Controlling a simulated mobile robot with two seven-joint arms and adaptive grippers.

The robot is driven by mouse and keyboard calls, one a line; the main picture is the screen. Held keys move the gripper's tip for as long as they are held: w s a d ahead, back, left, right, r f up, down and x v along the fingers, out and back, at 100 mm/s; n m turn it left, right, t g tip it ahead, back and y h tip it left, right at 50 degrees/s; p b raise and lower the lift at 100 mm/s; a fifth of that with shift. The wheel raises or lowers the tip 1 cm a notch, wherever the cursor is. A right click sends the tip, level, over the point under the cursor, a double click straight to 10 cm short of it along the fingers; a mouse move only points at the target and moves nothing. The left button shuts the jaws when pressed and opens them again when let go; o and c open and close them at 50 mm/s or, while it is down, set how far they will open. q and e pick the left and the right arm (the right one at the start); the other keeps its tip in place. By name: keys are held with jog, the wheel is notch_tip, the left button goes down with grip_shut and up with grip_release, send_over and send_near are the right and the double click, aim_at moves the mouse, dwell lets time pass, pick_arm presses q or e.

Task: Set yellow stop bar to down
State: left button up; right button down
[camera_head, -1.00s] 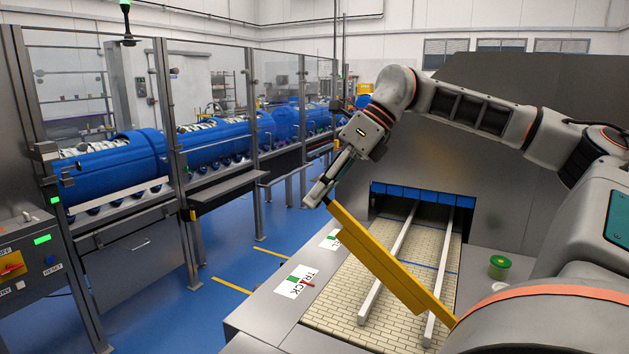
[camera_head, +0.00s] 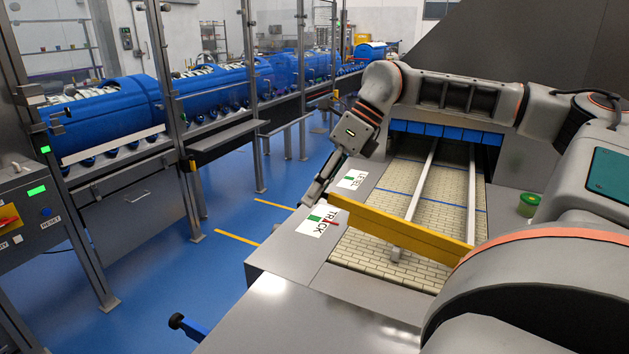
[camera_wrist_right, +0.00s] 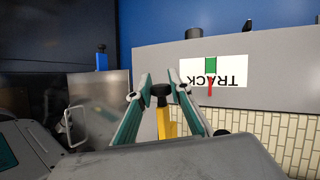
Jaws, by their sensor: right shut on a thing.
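The yellow stop bar (camera_head: 400,224) spans the brick-patterned track bed in the head view. It slopes slightly down to the right in the picture, and its right end is hidden behind my arm. My right gripper (camera_head: 308,200) is at the bar's left end. In the right wrist view, the two fingers (camera_wrist_right: 157,80) are on either side of a black knob (camera_wrist_right: 160,90) at the end of the yellow bar (camera_wrist_right: 167,124), shut on it. The exact contact is hard to see. My left gripper is not in view.
A TRACK label (camera_head: 311,228) and a second label (camera_head: 353,180) lie on the grey ledge left of the bed. Pale rails (camera_head: 424,180) run under the bar. Blue flaps (camera_head: 448,133) hang at the opening. A green tub (camera_head: 529,204) stands at the right.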

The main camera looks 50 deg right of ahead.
jog(key=f, duration=0.1)
jog(key=f+b, duration=0.1)
jog(key=f, duration=0.1)
jog(key=shift+w+g, duration=0.2)
jog(key=shift+g, duration=0.1)
notch_tip(320, 180, down, 2)
jog(key=shift+w+f+g+b, duration=0.1)
jog(key=shift+g+b, duration=0.2)
jog(key=shift+b, duration=0.55)
jog(key=shift+f+b, duration=0.35)
jog(key=shift+f, duration=0.15)
jog(key=shift+f+h, duration=0.25)
jog(key=shift+h, duration=0.05)
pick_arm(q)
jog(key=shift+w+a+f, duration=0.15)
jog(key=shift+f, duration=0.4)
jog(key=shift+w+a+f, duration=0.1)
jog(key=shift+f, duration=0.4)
pick_arm(e)
jog(key=shift+s+a+f, duration=0.1)
jog(key=shift+s, duration=0.1)
jog(key=c, duration=1.9)
grip_release()
jog(key=shift+f, duration=0.15)
jog(key=shift+w, duration=0.1)
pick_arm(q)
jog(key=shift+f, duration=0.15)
